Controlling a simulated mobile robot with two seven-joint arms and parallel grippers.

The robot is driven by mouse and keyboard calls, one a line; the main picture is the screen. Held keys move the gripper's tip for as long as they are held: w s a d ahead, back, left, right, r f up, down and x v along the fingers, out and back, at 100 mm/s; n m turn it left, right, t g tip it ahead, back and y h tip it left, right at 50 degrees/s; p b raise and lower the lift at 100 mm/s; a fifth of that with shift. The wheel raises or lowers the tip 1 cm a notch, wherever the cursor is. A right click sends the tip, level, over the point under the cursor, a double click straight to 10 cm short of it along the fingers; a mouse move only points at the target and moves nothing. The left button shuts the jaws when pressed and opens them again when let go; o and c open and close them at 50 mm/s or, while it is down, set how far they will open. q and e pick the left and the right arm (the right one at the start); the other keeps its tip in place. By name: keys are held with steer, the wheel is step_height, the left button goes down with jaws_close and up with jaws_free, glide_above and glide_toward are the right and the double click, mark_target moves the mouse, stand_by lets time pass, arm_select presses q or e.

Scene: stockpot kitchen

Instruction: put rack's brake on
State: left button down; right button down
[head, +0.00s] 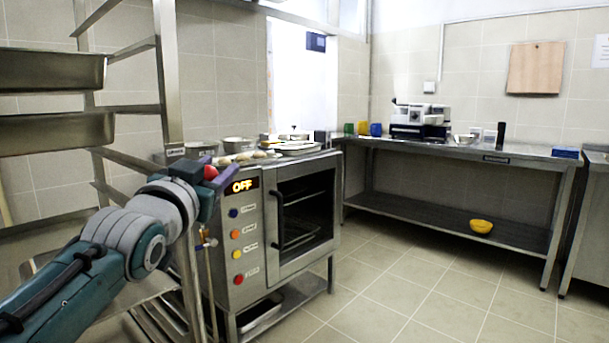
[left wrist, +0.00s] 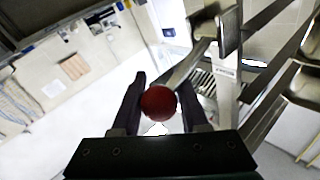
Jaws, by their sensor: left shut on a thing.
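The metal rack (head: 167,75) stands upright at the left, with deep trays (head: 50,132) on its upper levels. My left gripper (head: 207,172) is beside the rack's near upright, in front of the oven. It is shut on a round red knob (head: 211,172). The red knob also shows in the left wrist view (left wrist: 158,103), between the two dark fingers of the left gripper (left wrist: 160,100). My right gripper is not in view.
An oven (head: 290,215) showing "OFF" stands just right of the rack, with pans and food on top. A steel table (head: 460,150) with appliances and cups runs along the back wall. The tiled floor (head: 400,290) is clear.

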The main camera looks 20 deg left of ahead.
arm_select(q)
step_height(320, 180, down, 7)
steer(key=m+t+h+b, duration=0.4)
steer(key=m+b, duration=0.8)
steer(key=b, duration=0.5)
steer(key=shift+r+t+h, duration=0.15)
steer(key=shift+t+h, duration=0.25)
steer(key=c, duration=0.6)
jaws_free()
steer(key=shift+o, duration=0.7)
steer(key=shift+r, duration=0.2)
steer(key=shift+s, duration=0.1)
